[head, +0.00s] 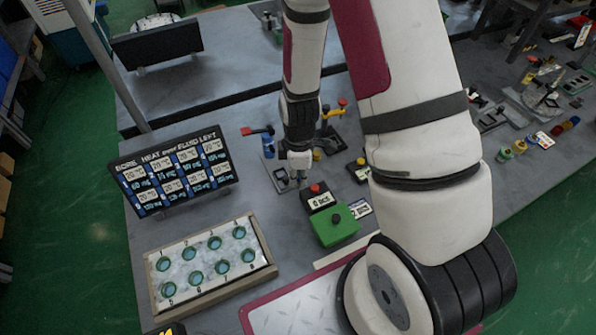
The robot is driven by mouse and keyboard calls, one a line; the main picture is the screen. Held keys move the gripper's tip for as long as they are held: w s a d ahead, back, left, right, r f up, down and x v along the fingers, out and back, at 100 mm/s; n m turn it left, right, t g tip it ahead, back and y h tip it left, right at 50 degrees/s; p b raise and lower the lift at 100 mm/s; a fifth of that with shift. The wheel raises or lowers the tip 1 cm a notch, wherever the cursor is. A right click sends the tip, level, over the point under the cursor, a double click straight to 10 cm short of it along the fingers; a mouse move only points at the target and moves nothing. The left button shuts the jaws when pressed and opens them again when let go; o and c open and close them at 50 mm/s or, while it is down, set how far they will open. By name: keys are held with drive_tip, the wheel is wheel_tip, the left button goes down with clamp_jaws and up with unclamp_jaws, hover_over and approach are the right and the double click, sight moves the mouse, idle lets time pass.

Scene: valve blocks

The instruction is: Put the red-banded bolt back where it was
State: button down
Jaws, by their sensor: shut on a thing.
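My gripper (299,181) points down at the middle of the bench, small in the head view. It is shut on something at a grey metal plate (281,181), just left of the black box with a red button. What it holds is too small and too covered to make out. I cannot pick out a red band or a bolt for certain. A valve block (262,242) in a wooden frame lies at the front left, with several numbered round bores in two rows, apart from my gripper.
A black board (173,171) headed "BORE HEAT over FLUID LEFT" stands behind the block. A red-button black box (316,197) and a green box (335,226) stand close right of my gripper. A red-handled blue valve (268,145) stands behind left. My arm hides the bench's centre right.

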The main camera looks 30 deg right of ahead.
drive_tip(key=w+d+r, duration=0.3)
drive_tip(key=w+d, duration=0.1)
drive_tip(key=w, duration=0.7)
drive_tip(key=f+b, duration=0.1)
drive_tip(key=f, duration=0.2)
drive_tip(key=f+b, duration=0.1)
drive_tip(key=f, duration=0.3)
drive_tip(key=f+b, duration=0.1)
drive_tip(key=f, duration=0.2)
drive_tip(key=shift+w+d+f, duration=0.15)
drive_tip(key=shift+d, duration=0.25)
drive_tip(key=c, duration=1.8)
unclamp_jaws()
drive_tip(key=shift+o, duration=0.2)
